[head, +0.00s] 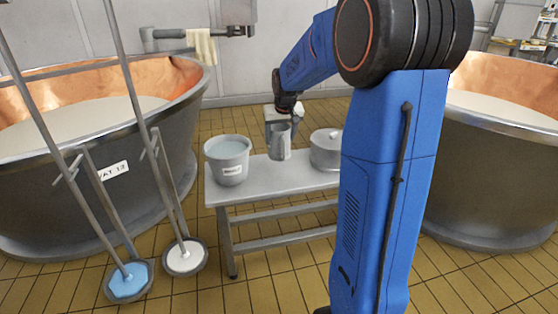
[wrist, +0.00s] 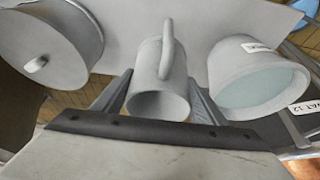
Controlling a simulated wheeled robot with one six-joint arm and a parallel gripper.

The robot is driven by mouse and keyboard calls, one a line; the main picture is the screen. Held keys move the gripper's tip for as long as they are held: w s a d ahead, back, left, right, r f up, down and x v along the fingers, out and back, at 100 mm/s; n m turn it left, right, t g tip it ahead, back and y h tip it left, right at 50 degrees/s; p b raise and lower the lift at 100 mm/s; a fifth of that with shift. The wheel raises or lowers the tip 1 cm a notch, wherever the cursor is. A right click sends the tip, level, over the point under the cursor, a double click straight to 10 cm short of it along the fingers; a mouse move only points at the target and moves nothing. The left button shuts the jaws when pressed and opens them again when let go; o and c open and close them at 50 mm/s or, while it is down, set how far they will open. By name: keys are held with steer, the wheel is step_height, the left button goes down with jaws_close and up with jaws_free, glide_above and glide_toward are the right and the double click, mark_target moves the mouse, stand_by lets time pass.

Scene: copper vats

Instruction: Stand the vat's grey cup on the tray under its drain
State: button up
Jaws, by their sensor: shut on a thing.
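The grey cup (head: 280,142) is at the middle of the grey bench, between a bucket and a lidded pot. In the wrist view the cup (wrist: 158,88) shows its open mouth and its handle, between the two fingers. My gripper (head: 283,120) is shut on the cup from above. The fingers (wrist: 160,98) lie on either side of its body. The cup looks upright, at or close to the bench top; I cannot tell whether its base touches. No tray or drain can be made out in either view.
The bench (head: 290,184) also holds a labelled bucket (head: 228,160) and a lidded pot (head: 326,150), both close to the cup. A copper-lined vat labelled VAT 12 (head: 100,150) stands left, with long-handled tools (head: 128,280) in front. Another vat (head: 490,160) stands right.

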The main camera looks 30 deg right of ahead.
mark_target(280, 155)
steer(key=shift+f, duration=4.25)
steer(key=shift+f, duration=0.1)
steer(key=o, duration=1.1)
steer(key=shift+o, duration=0.2)
